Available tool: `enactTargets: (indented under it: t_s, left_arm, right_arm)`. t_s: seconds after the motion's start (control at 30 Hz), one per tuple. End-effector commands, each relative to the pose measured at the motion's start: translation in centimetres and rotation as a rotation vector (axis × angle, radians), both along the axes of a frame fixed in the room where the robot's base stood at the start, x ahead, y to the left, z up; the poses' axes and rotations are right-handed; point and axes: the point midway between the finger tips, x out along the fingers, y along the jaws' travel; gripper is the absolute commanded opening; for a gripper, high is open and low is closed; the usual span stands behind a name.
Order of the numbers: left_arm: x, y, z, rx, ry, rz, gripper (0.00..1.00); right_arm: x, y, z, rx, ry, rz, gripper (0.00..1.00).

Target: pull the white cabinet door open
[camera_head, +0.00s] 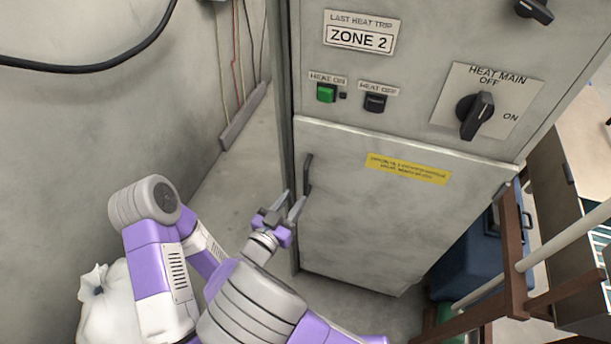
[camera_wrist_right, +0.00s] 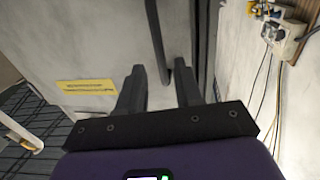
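The white cabinet door (camera_head: 375,225) appears shut, its face level with the cabinet front. Its dark vertical bar handle (camera_head: 308,173) is at the door's upper left, near the left edge. My right gripper (camera_head: 294,199) is open, just below and left of the handle in the head view. In the right wrist view, the handle (camera_wrist_right: 157,42) reaches down in the picture toward the gap between the two open fingers (camera_wrist_right: 160,85). I cannot tell whether they touch it. Nothing is held. My left gripper is not in view.
The cabinet's upper panel has a green button (camera_head: 326,93), a black button (camera_head: 375,102) and a rotary switch (camera_head: 475,115). A yellow label (camera_head: 408,168) is on the door. A wall with cables stands at left. A brown frame (camera_head: 514,250) and blue bin (camera_head: 470,260) stand at right.

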Motion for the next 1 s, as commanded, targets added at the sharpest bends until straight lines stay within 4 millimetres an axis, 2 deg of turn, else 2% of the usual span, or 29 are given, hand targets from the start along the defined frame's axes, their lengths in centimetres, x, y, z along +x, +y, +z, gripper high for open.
enactTargets:
  t_s: [0.13,0.5,0.87,0.9,1.0]
  left_arm:
    - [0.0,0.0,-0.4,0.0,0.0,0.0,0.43]
    - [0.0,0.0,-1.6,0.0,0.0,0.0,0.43]
    - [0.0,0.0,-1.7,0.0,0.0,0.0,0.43]
    - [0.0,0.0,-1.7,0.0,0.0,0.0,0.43]
    - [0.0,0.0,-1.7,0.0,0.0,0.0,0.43]
  right_arm:
    - [0.9,-0.5,0.2,0.002,-0.013,-0.009,0.35]
    - [5.6,-3.1,0.1,0.003,-0.01,-0.005,0.35]
    - [6.3,-3.5,0.2,0.002,-0.008,-0.004,0.35]
    - [6.3,-3.5,0.2,0.002,-0.009,-0.004,0.33]
    - [6.3,-3.5,0.2,0.002,-0.008,-0.004,0.18]
